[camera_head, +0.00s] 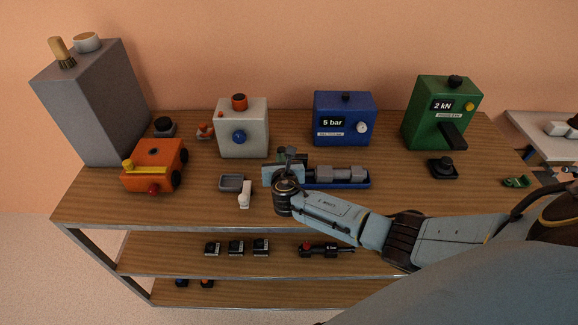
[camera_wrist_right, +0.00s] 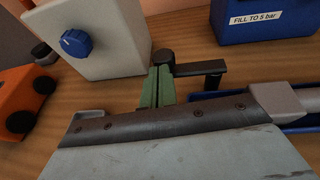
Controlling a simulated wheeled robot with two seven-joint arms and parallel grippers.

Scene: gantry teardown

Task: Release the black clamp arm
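The black clamp arm (camera_wrist_right: 195,68) shows in the wrist view as a bar reaching right from a dark pivot on top of a green clamp post (camera_wrist_right: 153,88), its end turned down. In the head view the clamp arm (camera_head: 290,152) is small and partly hidden by my right gripper (camera_head: 283,172). In the wrist view the gripper's broad grey body with a dark edge (camera_wrist_right: 160,125) fills the foreground, just in front of the clamp. Its fingertips are hidden, so I cannot tell whether it touches the clamp. My left gripper is not in view.
A blue tray (camera_head: 363,184) holding a grey cylindrical part (camera_head: 340,173) lies right of the gripper. A white box with a blue knob (camera_head: 240,117), a blue 5 bar box (camera_head: 345,110) and a green 2 kN box (camera_head: 440,105) stand behind. A grey dish and white piece (camera_head: 244,199) lie left.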

